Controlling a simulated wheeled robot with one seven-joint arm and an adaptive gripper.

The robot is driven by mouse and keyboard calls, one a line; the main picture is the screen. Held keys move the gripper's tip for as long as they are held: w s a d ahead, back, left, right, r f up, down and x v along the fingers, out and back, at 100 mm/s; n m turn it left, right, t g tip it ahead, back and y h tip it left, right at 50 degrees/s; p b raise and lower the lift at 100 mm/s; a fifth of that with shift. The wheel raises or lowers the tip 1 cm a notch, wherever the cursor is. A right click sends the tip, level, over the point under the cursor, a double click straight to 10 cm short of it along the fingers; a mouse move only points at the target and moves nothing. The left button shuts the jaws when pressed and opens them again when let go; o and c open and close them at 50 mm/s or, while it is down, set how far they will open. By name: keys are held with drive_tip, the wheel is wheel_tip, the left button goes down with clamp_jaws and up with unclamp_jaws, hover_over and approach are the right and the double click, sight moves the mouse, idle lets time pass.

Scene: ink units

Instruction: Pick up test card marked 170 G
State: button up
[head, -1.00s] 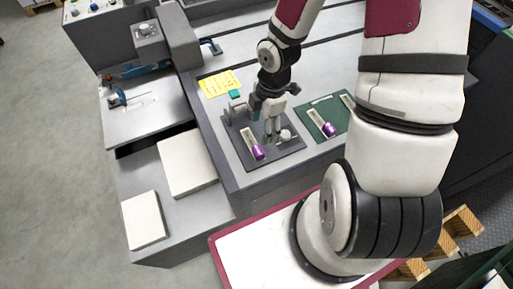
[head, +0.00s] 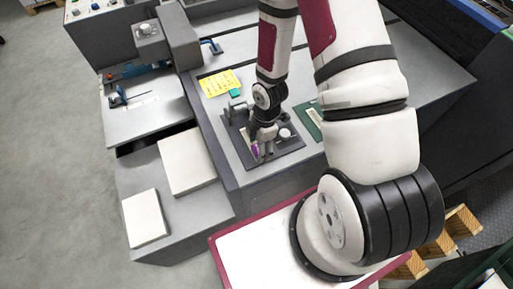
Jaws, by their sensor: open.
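My gripper (head: 265,153) is open and low over the dark grey tray (head: 289,156) on the grey machine table. A narrow white card with a purple end (head: 255,149) lies on this tray, mostly hidden behind my gripper; its marking cannot be read. My fingertips are right at or just beside its purple end, and I cannot tell whether they touch it. A green mat (head: 311,117) lies to the right, with a pale card (head: 315,116) partly in view; my arm hides the rest.
A yellow note (head: 221,83) and a small teal block (head: 236,93) lie behind the tray. A small metal fixture (head: 238,107) and a pale round knob (head: 285,133) stand on the tray. White paper stacks (head: 186,162) lie to the left.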

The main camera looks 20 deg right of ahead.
drive_tip(key=shift+a+f, duration=0.15)
drive_tip(key=shift+f, duration=0.7)
drive_tip(key=c, duration=1.3)
drive_tip(key=shift+r, duration=0.1)
drive_tip(key=shift+c, duration=0.2)
